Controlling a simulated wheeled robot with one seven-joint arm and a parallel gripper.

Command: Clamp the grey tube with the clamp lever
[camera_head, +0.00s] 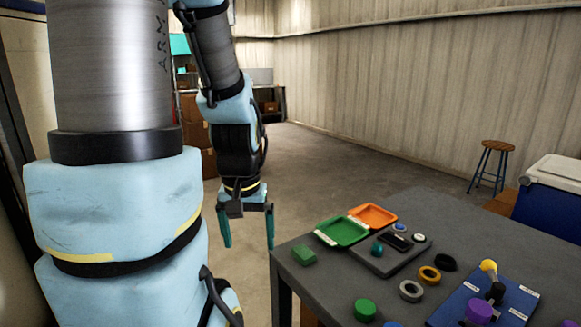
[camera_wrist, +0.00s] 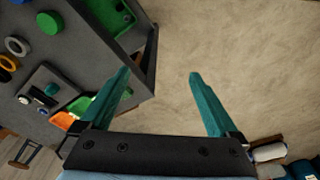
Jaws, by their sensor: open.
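My gripper (camera_head: 248,238) hangs open and empty beyond the table's left edge, over the floor. In the wrist view its two teal fingers (camera_wrist: 159,76) are wide apart with bare floor between them. A blue board (camera_head: 462,299) with white labels lies on the table at the lower right of the head view. On it stand a yellow round knob (camera_head: 488,266), dark fittings (camera_head: 495,293) and a purple piece (camera_head: 479,311). The knob may belong to the clamp lever; I cannot tell. I cannot make out a grey tube. The picture's lower edge cuts off part of the board.
The dark table (camera_head: 340,276) holds a green tray (camera_head: 343,231), an orange tray (camera_head: 373,215), a grey panel (camera_head: 385,258), green blocks, and grey (camera_head: 410,291), orange and black rings. A blue cooler (camera_head: 548,215) and a stool (camera_head: 492,165) stand at right. Open floor lies behind the table.

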